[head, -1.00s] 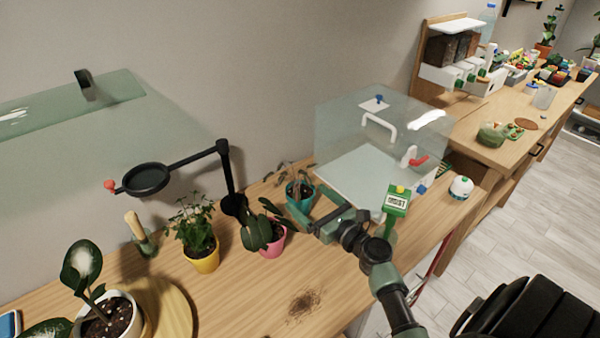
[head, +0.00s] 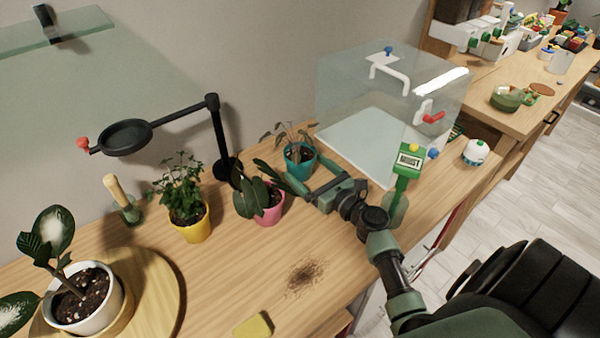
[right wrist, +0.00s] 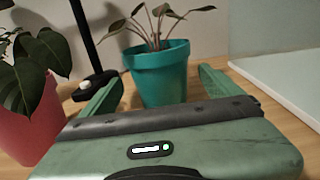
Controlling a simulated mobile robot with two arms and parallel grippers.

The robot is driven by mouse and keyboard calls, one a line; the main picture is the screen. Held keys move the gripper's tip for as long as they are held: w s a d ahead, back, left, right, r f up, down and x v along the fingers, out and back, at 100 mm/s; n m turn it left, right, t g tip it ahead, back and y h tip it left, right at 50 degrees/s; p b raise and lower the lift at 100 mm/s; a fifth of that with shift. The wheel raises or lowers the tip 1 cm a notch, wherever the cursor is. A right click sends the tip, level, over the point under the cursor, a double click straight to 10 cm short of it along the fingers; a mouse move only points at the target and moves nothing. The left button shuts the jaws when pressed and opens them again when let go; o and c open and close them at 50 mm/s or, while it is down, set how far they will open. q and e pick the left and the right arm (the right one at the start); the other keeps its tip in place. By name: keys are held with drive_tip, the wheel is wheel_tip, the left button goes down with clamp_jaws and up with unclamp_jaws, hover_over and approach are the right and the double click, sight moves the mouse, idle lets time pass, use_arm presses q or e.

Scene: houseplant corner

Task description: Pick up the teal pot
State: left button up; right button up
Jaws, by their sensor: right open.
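The teal pot (head: 299,165) holds a small drooping plant and stands upright on the wooden bench, left of the clear box. It also shows in the right wrist view (right wrist: 160,76), straight ahead between the fingers. My right gripper (head: 311,178) is open just in front of the pot, at bench height. In the wrist view its two green fingers (right wrist: 158,92) point at the pot, one on each side of its lower part. Whether they touch it I cannot tell. My left gripper is not in view.
A pink pot (head: 268,212) with a leafy plant stands close left of my right gripper. A black magnifier stand (head: 222,140) is behind it. The clear box (head: 385,100) and a green moisture meter (head: 405,170) are to the right. Spilled soil (head: 305,275) lies in front.

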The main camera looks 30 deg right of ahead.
sight(293, 154)
drive_tip(key=w, duration=0.4)
drive_tip(key=w+b, duration=0.1)
drive_tip(key=w, duration=0.1)
drive_tip(key=shift+a+r, duration=0.2)
drive_tip(key=shift+a, duration=0.05)
drive_tip(key=shift+w, duration=0.55)
drive_tip(key=c, duration=1.4)
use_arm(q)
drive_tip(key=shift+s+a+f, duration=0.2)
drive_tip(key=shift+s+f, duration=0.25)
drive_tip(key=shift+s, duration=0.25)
use_arm(e)
drive_tip(key=shift+r, duration=0.1)
drive_tip(key=c, duration=0.4)
drive_tip(key=shift+o, duration=0.2)
